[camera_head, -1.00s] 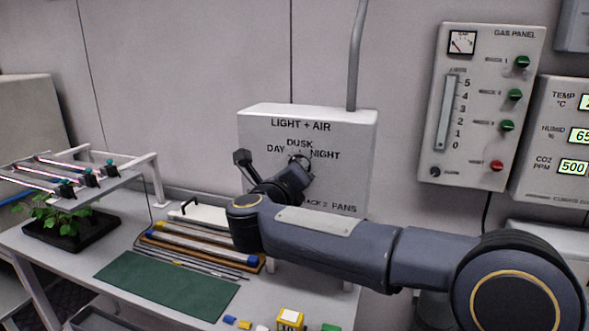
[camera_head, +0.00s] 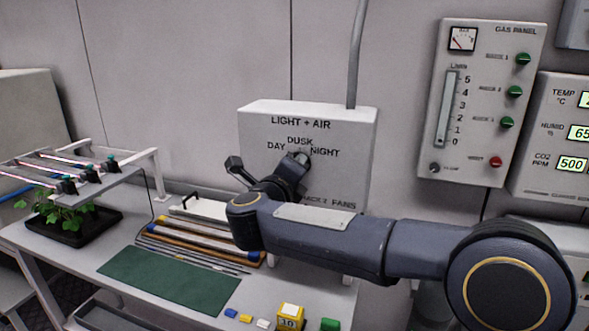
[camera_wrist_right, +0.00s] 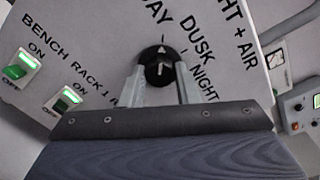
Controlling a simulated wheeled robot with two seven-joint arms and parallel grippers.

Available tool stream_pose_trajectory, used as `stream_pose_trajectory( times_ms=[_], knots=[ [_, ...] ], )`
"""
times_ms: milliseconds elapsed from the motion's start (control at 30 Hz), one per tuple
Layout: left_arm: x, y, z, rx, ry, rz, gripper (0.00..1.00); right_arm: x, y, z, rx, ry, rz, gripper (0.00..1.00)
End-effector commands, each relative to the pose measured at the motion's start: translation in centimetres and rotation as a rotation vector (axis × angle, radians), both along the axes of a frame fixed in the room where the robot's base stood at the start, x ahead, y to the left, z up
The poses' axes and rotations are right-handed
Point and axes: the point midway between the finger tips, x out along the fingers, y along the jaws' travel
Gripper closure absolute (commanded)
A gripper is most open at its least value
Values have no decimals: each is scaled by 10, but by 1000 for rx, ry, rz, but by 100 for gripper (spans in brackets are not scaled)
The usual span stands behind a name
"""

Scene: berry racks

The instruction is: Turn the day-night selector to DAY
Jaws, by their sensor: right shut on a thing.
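The day-night selector (camera_wrist_right: 159,66) is a round black knob with white marks on the grey light-and-air box (camera_head: 356,125). Its white pointer mark faces up in the right wrist view, toward the DAY lettering, with DUSK and NIGHT off to the right. My right gripper (camera_wrist_right: 161,78) is shut on the knob, with one pale finger on each side of it. In the head view my right gripper (camera_head: 297,163) reaches the box front and hides most of the knob. My left gripper is in neither current view.
Lit green bench (camera_wrist_right: 20,64) and rack switches (camera_wrist_right: 66,100) sit beside the knob. A gas panel (camera_head: 478,100) hangs to the right. The bench below holds a green mat (camera_head: 170,281), rods (camera_head: 193,240), a plant tray (camera_head: 72,226) and small coloured blocks.

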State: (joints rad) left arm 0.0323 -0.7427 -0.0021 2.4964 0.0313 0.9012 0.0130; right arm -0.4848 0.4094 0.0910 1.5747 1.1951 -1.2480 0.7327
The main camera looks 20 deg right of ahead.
Motion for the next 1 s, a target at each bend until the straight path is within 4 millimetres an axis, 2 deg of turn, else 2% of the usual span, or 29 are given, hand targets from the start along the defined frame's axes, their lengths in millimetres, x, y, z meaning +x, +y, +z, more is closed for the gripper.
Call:
stream_pose_trajectory(
  times_ms=[67, 100, 267, 600, 1000],
  knots=[
    [0, 0, 0, 0, 0, 0, 64, 0, 1, -1, -1, 2, 2, 94],
    [0, 0, 0, 0, 0, 0, 64, 0, 1, -1, -1, 2, 2, 69],
    [0, 0, 0, 0, 0, 0, 64, 0, 1, -1, 0, 2, 2, 50],
    [0, 0, -2, 0, 0, 0, 64, -4, 3, -1, 1, 0, 1, 50],
    [0, 0, -18, 0, 0, 0, 64, -56, 37, 0, 0, 0, 4, 50]
  ],
)
